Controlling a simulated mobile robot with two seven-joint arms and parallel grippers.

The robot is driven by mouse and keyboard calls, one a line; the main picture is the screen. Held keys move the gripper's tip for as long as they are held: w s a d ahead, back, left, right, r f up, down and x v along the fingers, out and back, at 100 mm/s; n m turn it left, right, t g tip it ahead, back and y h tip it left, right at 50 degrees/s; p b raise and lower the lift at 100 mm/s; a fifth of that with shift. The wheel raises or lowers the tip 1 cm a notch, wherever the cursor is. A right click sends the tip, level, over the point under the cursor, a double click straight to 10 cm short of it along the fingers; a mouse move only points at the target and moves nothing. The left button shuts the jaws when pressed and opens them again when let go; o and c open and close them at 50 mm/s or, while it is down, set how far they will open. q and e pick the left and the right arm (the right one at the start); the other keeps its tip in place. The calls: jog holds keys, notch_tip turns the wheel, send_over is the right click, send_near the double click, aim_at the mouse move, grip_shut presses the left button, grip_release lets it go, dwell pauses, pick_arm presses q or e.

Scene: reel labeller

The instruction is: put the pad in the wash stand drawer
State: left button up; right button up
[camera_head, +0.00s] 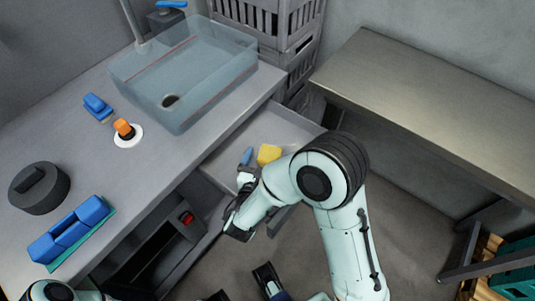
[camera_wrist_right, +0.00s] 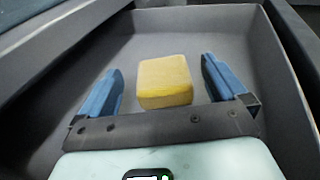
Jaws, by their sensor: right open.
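The pad, a yellow block (camera_head: 268,154), is inside the open wash stand drawer (camera_head: 290,124). In the right wrist view the pad (camera_wrist_right: 165,82) appears to rest on the drawer floor (camera_wrist_right: 225,35). My right gripper (camera_wrist_right: 161,70) is open, its blue fingers on either side of the pad with a gap on each side. In the head view this gripper (camera_head: 256,163) reaches down into the drawer, and my arm hides one finger and part of the drawer.
The wash stand top holds a sink (camera_head: 185,75), a blue brush (camera_head: 98,106), an orange-topped item (camera_head: 124,129), a dark round object (camera_head: 39,187) and a blue block (camera_head: 70,230). Stacked crates (camera_head: 270,25) stand behind the drawer. A bare table (camera_head: 440,100) is at right.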

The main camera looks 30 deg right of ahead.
jog(key=v, duration=0.6)
jog(key=shift+s+a+r, duration=0.1)
jog(key=shift+a, duration=0.05)
jog(key=shift+r, duration=0.1)
